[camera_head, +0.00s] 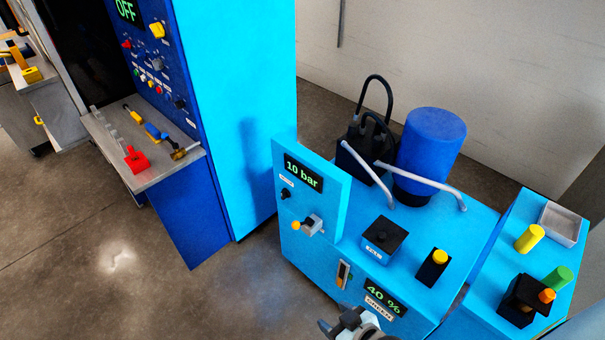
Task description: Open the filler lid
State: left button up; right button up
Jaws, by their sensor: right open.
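A square black lid (384,234) with a small black knob lies flat and closed on top of the light blue machine (420,215); a small white label is on its front side, too small to read. I take it to be the filler lid. My right gripper (336,318) is at the bottom edge of the view, in front of the machine and apart from the lid, nearer to me. Its jaws are open and empty; much of it is cut off by the frame. My left gripper is not in view.
Beside the lid stand a black block with a yellow cap (433,266) and a blue tank (431,145) with grey pipes. The front has a "10 bar" display (304,172), a grey valve with a yellow tip (310,225) and a "40 %" display (385,298). A tool shelf (172,172) is left.

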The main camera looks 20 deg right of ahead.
aim_at(383, 233)
jog(key=z, duration=1.45)
jog(key=i+j+u, duration=0.15)
jog(key=u, duration=0.3)
jog(key=i+j+u, duration=0.15)
jog(key=u, duration=0.25)
